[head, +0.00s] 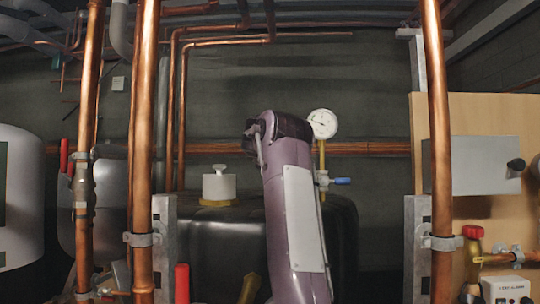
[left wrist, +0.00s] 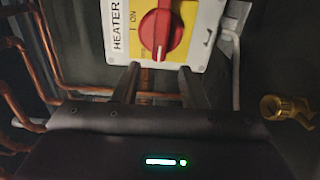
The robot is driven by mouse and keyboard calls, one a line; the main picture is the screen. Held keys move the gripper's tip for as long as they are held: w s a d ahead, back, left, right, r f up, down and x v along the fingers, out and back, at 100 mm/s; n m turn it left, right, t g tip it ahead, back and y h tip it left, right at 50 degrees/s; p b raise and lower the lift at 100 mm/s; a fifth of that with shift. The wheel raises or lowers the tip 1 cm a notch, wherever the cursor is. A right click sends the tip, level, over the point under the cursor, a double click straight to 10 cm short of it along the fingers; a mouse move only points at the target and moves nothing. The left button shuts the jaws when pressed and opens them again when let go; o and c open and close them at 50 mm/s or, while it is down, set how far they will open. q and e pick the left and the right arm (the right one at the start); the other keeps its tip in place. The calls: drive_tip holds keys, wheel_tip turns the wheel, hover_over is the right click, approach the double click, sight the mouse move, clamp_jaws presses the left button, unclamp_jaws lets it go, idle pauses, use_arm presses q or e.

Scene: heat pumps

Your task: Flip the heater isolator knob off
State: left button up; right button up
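The heater isolator is a white and yellow box (left wrist: 197,42) at the top of the left wrist view, with a sideways HEATER label and an ON mark. Its round red knob (left wrist: 162,30) has a raised grip bar running up and down the picture. My left gripper (left wrist: 159,70) points at the box, with its two fingers apart at the box's lower edge. The fingertips are below the knob, with nothing between them. I cannot tell whether they touch the box. I cannot make out the isolator in the head view, and my right gripper does not show.
Copper pipes (head: 143,150) stand at left, and another pipe (head: 438,130) at right. A black tank (head: 225,245) and a pressure gauge (head: 322,123) are behind my purple arm link. A wooden board (head: 460,118) carries a grey box (head: 470,165). A brass valve (left wrist: 283,107) sits right of my gripper.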

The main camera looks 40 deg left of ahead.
use_arm(q)
drive_tip(key=b+v, duration=0.1)
drive_tip(key=v, duration=0.3)
drive_tip(key=shift+s+d+b, duration=0.2)
drive_tip(key=shift+s+b, duration=0.05)
drive_tip(key=shift+b, duration=0.05)
